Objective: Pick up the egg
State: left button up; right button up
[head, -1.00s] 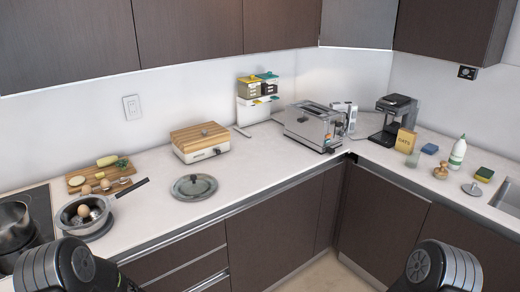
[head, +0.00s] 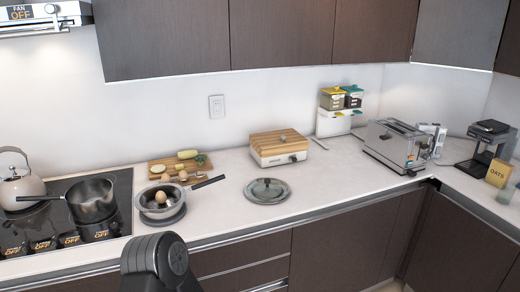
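A brown egg (head: 160,197) sits in a small grey saucepan (head: 171,211) near the counter's front edge. Something else pale lies beside it in the pan, too small to make out. Two more brown eggs, a left one (head: 165,177) and a right one (head: 183,174), appear on a wooden cutting board (head: 159,165) behind the pan. A rounded dark link of my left arm shows at the bottom, in front of the counter below the pan. Neither of my grippers is in view, so their state is hidden.
A cooktop (head: 110,188) with a pot (head: 91,200) and a kettle (head: 24,188) lies left of the saucepan. The saucepan's handle (head: 208,182) points right, toward a glass lid (head: 266,190). A wooden-topped box (head: 279,148) and toaster (head: 396,145) stand farther right. Counter right of the lid is clear.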

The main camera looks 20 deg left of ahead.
aim_at(160, 197)
jog(key=j+u, duration=0.2)
jog(key=u, duration=1.05)
jog(key=i+l, duration=0.05)
